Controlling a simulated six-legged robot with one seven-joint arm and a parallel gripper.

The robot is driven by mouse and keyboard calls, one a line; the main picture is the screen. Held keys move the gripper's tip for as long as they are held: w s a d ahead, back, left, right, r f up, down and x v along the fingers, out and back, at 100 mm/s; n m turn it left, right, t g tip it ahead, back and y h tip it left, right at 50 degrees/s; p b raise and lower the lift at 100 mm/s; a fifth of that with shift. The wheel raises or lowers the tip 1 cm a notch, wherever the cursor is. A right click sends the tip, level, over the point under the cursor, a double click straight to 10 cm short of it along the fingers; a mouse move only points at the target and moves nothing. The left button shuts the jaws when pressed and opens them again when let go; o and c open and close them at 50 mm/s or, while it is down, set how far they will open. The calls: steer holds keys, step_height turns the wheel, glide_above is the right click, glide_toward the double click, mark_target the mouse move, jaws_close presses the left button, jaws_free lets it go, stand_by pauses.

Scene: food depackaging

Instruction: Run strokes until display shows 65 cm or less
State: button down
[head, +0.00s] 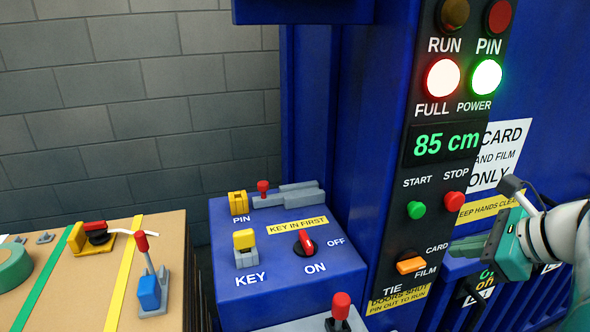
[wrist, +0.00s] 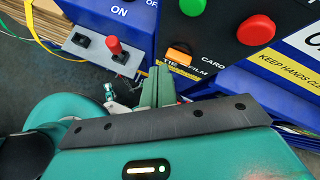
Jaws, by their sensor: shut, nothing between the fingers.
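The display (head: 446,145) on the black control panel reads 85 cm in green digits. Below it are the green START button (head: 416,210) and the red STOP button (head: 453,199). They also show in the wrist view, the green one (wrist: 192,6) at the top and the red one (wrist: 256,30) to its right. The FULL lamp (head: 442,78) and POWER lamp (head: 487,77) are lit; the RUN and PIN lamps look dark. My gripper (head: 458,247) is shut and empty, right of the orange CARD/FILM switch (head: 411,265) and below the buttons. In the wrist view its fingers (wrist: 160,72) are together.
A blue key box (head: 270,245) stands left of the panel, with a red rotary switch (head: 304,243) and yellow key and pin pieces. A carton (head: 160,225) with straps, tape roll and tools is at the left. A yellow hand-warning label (head: 487,208) is beside my gripper.

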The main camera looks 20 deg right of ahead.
mark_target(415, 209)
steer(key=w, duration=0.7)
steer(key=shift+w, duration=0.4)
steer(key=shift+w+a, duration=0.1)
stand_by(1.5)
steer(key=shift+w, duration=0.35)
